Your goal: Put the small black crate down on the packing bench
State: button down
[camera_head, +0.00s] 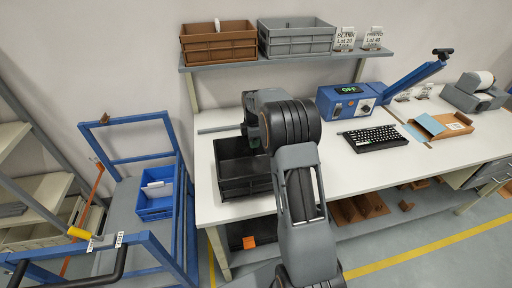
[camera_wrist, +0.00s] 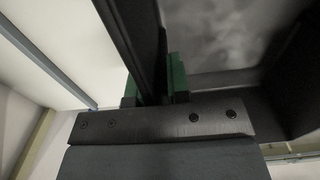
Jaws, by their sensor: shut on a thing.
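The small black crate (camera_head: 233,187) is upright over the left end of the white packing bench (camera_head: 345,182). Its base looks at or very close to the bench top; I cannot tell if it touches. My gripper (camera_head: 259,138) is at the crate's right side, partly hidden by my arm. In the wrist view, the green fingers of my gripper (camera_wrist: 160,82) are shut on the dark crate wall (camera_wrist: 133,35), which runs between them.
A shelf above the bench holds a brown crate (camera_head: 219,43) and a grey crate (camera_head: 296,38). To the right stand a blue press (camera_head: 345,103), a keyboard (camera_head: 374,138) and an open carton (camera_head: 440,126). A blue cart (camera_head: 118,192) with a blue bin (camera_head: 155,207) stands left.

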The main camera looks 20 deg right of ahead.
aim_at(256, 155)
jog(key=f, duration=0.1)
jog(key=d+f+p, duration=0.1)
jog(key=f, duration=0.1)
jog(key=shift+f, duration=0.1)
jog(key=shift+a+f, duration=0.1)
jog(key=shift+f, duration=0.35)
jog(key=shift+f, duration=0.1)
jog(key=c, duration=1.1)
grip_release()
notch_tip(256, 155, up, 11)
jog(key=shift+r+b, duration=0.15)
jog(key=shift+b, duration=0.65)
jog(key=s+a+r+m+t, duration=0.1)
jog(key=s+a+r+m, duration=0.3)
jog(key=s, duration=0.3)
jog(key=s+a+r+m+t, duration=0.1)
jog(key=s+a+r+m, duration=0.3)
jog(key=s, duration=0.2)
jog(key=s+a+f+m+t, duration=0.1)
jog(key=s+m, duration=0.3)
jog(key=s, duration=0.3)
jog(key=s+a+f+m+t, duration=0.1)
jog(key=s+a+f+m, duration=0.1)
jog(key=s, duration=0.5)
jog(key=shift+a+f+m, duration=0.15)
jog(key=shift+a+m, duration=0.15)
jog(key=shift+m, duration=0.6)
